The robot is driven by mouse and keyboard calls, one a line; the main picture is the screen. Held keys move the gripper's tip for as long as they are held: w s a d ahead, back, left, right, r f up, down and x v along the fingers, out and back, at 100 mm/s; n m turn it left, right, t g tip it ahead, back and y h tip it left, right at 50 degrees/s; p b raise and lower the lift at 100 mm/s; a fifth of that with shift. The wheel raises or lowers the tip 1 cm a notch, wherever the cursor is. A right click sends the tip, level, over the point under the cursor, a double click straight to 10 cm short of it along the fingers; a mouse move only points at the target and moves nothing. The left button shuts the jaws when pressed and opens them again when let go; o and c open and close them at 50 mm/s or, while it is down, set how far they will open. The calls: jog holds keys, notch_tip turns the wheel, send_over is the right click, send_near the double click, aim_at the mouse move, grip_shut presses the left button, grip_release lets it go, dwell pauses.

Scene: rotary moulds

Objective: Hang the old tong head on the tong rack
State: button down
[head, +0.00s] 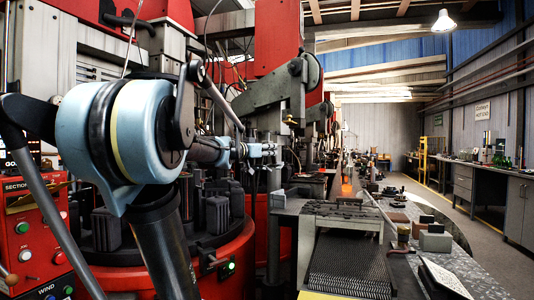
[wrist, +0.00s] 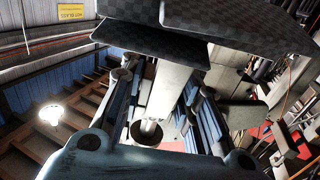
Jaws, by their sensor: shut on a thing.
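My gripper (head: 266,150) is at the end of my arm, just right of the rotary machine's dark moulds in the head view. It is small and partly blends with the machinery behind it. In the wrist view its blue-grey finger links stand on both sides of a pale metal piece with a round end (wrist: 150,131). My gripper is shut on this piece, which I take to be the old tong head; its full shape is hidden. Dark checkered slabs cover the top of the wrist view, and I cannot tell what they belong to. I cannot make out the tong rack in either view.
The red rotary machine with dark moulds (head: 215,212) stands close on the left. A conveyor with a dark mesh belt (head: 350,265) runs at the front centre. A bench with small blocks (head: 435,242) is beside it. The grey floor aisle (head: 490,240) on the right is clear.

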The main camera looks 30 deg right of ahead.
jog(key=shift+v, duration=2.5)
dwell(0.7)
